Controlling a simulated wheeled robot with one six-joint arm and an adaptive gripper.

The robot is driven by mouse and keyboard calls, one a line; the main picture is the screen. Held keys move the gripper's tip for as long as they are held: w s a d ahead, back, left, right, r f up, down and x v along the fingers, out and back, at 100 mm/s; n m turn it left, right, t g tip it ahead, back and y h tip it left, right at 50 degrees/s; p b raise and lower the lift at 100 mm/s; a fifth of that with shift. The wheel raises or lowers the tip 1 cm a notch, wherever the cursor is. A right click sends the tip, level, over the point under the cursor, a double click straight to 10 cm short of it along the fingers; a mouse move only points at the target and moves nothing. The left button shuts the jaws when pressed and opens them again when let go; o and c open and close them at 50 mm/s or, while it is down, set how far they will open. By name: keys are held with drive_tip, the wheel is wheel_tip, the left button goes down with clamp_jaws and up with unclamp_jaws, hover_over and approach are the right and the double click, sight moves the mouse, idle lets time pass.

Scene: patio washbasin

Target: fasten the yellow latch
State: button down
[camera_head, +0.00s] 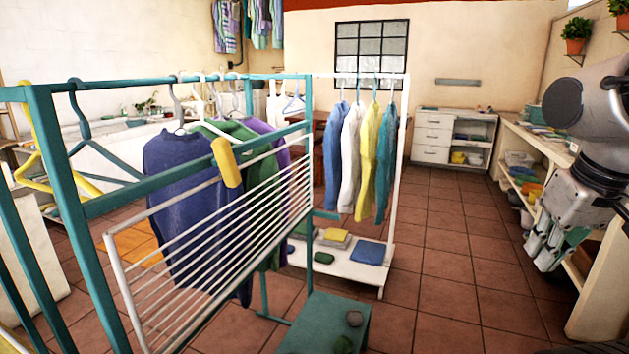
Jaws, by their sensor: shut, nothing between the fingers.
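The yellow latch (227,163) is on the upper teal rail of the rack, tilted slightly, with its lower end hanging over the top edge of a white wire panel (225,235). I cannot tell from this view whether it is fastened. My gripper (545,247) is at the far right, pointing down, shut and empty. It is well apart from the latch, with open floor and a white clothes rail between them.
The teal rack (45,150) holds hangers and dark garments behind the panel. A white rail (398,170) with several garments stands in the middle. A low teal bench (310,325) stands in front. Shelves (545,150) line the right wall. Tiled floor (450,260) is clear at centre right.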

drive_tip(key=shift+s+d+r+t, duration=0.2)
drive_tip(key=shift+r+t, duration=0.1)
drive_tip(key=shift+r, duration=0.25)
drive_tip(key=c, duration=1.9)
unclamp_jaws()
drive_tip(key=shift+r, duration=0.2)
drive_tip(key=o, duration=0.4)
drive_tip(key=shift+a+f, duration=0.1)
drive_tip(key=shift+a, duration=0.2)
drive_tip(key=shift+c, duration=0.2)
drive_tip(key=o, duration=0.5)
drive_tip(key=w+a+f+n+g, duration=0.2)
drive_tip(key=w+a+f, duration=0.1)
drive_tip(key=a+f, duration=0.1)
drive_tip(key=shift+w+a+n, duration=0.2)
drive_tip(key=shift+n, duration=0.1)
drive_tip(key=w+a+f+n+t, duration=0.1)
drive_tip(key=w+a+f+n, duration=0.3)
drive_tip(key=w+a, duration=0.55)
drive_tip(key=n+t+y, duration=0.4)
drive_tip(key=n+y, duration=0.6)
drive_tip(key=y, duration=0.7)
approach(231, 159)
drive_tip(key=x, duration=1.1)
drive_tip(key=shift+a, duration=0.1)
